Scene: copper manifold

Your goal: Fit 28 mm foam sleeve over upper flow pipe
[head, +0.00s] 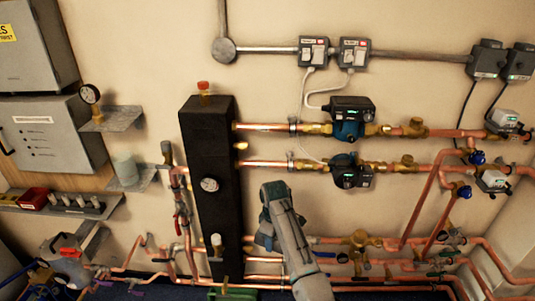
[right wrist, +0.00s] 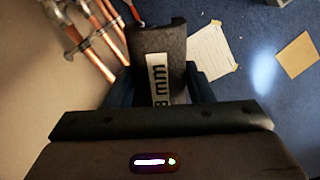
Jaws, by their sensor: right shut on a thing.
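My right gripper (right wrist: 160,85) is shut on the dark grey foam sleeve (right wrist: 158,42), with one blue finger on each side of it. The sleeve has a white label on which "8 mm" can be read. In the head view my right arm rises from the bottom, and its gripper (head: 265,240) is in front of the wall, right of the black manifold block. The sleeve cannot be made out there. The upper flow pipe (head: 262,127) is bare copper between the black block (head: 208,150) and the upper pump (head: 347,128). The gripper is below and apart from it. My left gripper is not in view.
A second copper pipe (head: 265,164) with its own pump (head: 350,171) runs below the upper one. A thin white cable hangs near both pipes. More pipes and valves (head: 360,242) run low along the wall. A paper sheet (right wrist: 212,58) lies on the blue floor.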

